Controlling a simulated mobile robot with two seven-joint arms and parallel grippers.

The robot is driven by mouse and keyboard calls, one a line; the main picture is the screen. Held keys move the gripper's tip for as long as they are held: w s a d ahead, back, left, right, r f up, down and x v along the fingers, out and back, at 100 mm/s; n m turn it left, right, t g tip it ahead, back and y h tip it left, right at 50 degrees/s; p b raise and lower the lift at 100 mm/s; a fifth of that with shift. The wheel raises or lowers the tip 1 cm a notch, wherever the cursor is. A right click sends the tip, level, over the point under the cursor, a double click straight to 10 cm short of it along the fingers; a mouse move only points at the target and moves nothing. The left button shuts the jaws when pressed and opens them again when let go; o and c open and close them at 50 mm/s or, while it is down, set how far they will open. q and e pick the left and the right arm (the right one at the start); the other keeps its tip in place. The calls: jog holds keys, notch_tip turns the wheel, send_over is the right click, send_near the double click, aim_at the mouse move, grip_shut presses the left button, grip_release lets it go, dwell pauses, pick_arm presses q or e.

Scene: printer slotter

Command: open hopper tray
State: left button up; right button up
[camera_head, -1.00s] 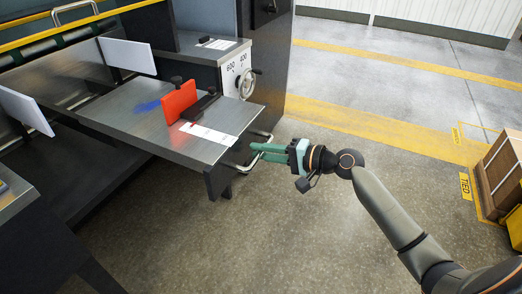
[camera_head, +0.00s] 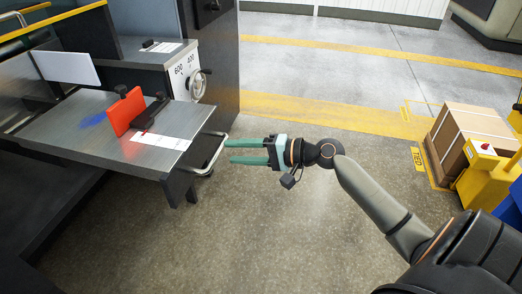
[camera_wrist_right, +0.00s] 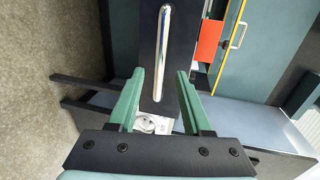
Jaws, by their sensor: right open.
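The hopper tray (camera_head: 65,130) is a grey metal shelf with a dark front edge, projecting from the machine at left in the head view. Its curved chrome handle (camera_head: 213,158) sticks out at the tray's right end. My right gripper (camera_head: 230,151) has green fingers, spread and empty, pointing left with the tips right by the handle; I cannot tell whether they touch. In the right wrist view a chrome bar handle (camera_wrist_right: 161,55) on a dark panel stands upright ahead, between the open fingers (camera_wrist_right: 158,85). My left gripper is not in view.
A red block (camera_head: 125,111) and a white paper strip (camera_head: 160,140) are on the tray. A cardboard box (camera_head: 465,140) and yellow equipment (camera_head: 485,180) stand at right. The floor between is clear.

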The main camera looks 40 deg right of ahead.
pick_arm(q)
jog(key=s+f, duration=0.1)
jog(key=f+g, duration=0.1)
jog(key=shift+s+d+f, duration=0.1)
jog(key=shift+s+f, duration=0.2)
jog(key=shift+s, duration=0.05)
pick_arm(e)
jog(key=v, duration=0.7)
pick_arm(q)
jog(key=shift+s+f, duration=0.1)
pick_arm(e)
jog(key=shift+f, duration=0.1)
